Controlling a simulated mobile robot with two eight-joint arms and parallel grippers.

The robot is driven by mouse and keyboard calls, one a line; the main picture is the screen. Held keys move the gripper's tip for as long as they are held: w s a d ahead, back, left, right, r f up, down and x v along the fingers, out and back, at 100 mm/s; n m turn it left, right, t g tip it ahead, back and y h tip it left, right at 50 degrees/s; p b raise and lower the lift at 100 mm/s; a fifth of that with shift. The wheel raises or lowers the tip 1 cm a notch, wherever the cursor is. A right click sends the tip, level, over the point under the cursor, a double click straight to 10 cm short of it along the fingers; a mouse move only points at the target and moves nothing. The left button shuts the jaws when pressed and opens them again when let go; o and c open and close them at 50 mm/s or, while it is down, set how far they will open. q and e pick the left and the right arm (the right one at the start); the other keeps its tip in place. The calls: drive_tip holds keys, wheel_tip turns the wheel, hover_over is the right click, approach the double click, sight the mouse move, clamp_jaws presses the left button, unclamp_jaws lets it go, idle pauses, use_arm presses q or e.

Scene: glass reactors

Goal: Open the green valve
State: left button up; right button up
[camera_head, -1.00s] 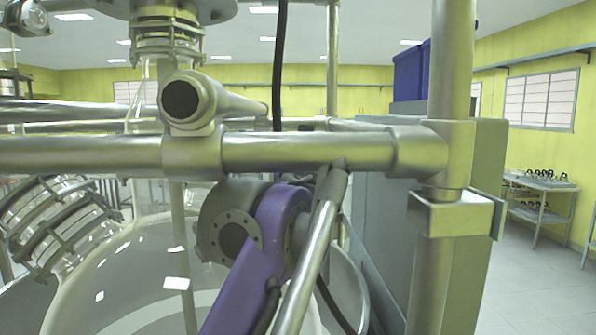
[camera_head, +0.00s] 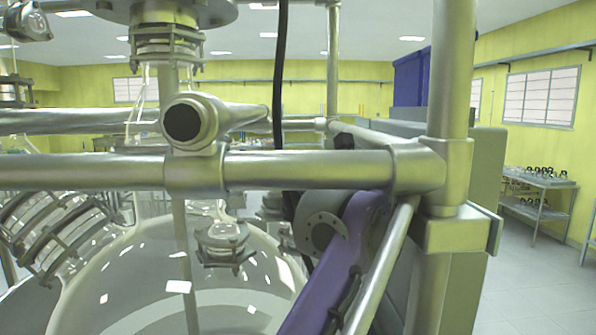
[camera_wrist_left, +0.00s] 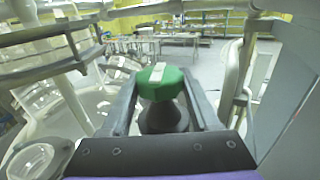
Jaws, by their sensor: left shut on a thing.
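The green valve (camera_wrist_left: 162,83) is a faceted green knob with a pale strip across its top, above a dark cone-shaped body (camera_wrist_left: 164,117). It shows in the left wrist view, near the middle. My left gripper (camera_wrist_left: 163,96) has a dark finger on each side of the valve and is shut on it. In the head view my purple arm is seen behind the metal frame, but its gripper and the green valve are hidden. My right gripper is in neither view.
A metal pipe frame (camera_head: 290,169) crosses in front of the arm, with an upright post (camera_head: 451,80) at right. A large round glass vessel (camera_head: 130,275) with a flanged neck (camera_head: 222,240) stands at lower left. A shelf table (camera_head: 540,200) and open floor lie at far right.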

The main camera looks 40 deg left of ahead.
use_arm(q)
drive_tip(key=shift+n+g, duration=0.3)
drive_tip(key=shift+g, duration=0.1)
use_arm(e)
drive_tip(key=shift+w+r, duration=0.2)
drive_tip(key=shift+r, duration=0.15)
use_arm(q)
drive_tip(key=o, duration=1.4)
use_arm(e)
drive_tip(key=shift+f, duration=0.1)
